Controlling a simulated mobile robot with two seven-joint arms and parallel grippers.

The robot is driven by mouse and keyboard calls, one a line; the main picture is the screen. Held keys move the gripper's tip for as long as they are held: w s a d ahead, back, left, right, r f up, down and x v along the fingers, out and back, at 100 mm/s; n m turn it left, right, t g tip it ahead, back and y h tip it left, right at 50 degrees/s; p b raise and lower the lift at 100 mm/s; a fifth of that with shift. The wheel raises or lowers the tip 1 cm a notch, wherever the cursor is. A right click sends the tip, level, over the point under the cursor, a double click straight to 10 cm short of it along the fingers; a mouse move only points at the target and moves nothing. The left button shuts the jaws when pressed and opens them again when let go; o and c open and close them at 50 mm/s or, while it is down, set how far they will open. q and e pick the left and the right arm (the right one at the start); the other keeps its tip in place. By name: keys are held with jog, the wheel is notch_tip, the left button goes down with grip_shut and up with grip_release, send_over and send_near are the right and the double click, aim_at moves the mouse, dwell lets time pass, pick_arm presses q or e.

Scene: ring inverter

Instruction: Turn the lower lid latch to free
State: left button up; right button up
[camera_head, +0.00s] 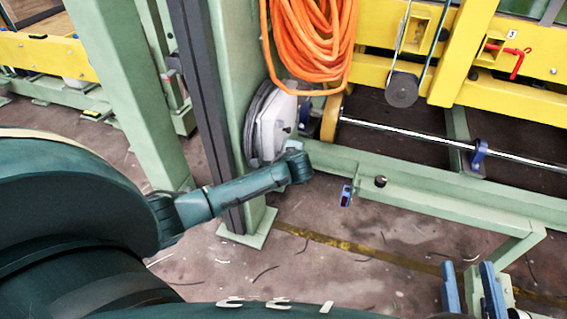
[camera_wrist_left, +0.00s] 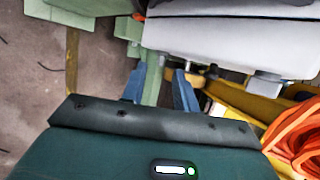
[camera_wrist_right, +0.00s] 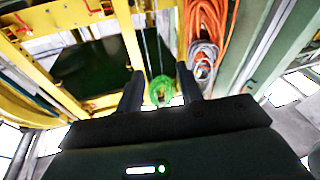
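A white-grey lidded box (camera_head: 272,125) is on the green post in the head view, beside the end of my left arm. In the left wrist view the pale box (camera_wrist_left: 235,40) fills the upper right, with small grey blocks on its lower edge; I cannot tell which one is the lower latch. My left gripper (camera_wrist_left: 160,88) is open and empty, its two blue fingers apart just below the box and not visibly touching it. The arm hides its fingers in the head view. My right gripper (camera_head: 470,288) is open and empty at the lower right; its fingers also show apart in the right wrist view (camera_wrist_right: 160,90).
An orange hose coil (camera_head: 310,40) hangs above the box. A green frame beam (camera_head: 430,190) and a shiny rod (camera_head: 410,132) run to the right. The concrete floor (camera_head: 330,265) below is mostly clear.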

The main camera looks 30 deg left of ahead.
pick_arm(q)
jog(key=x, duration=0.2)
jog(key=shift+w+a+f+b, duration=0.15)
jog(key=shift+b, duration=0.25)
jog(key=shift+c, duration=0.3)
grip_shut()
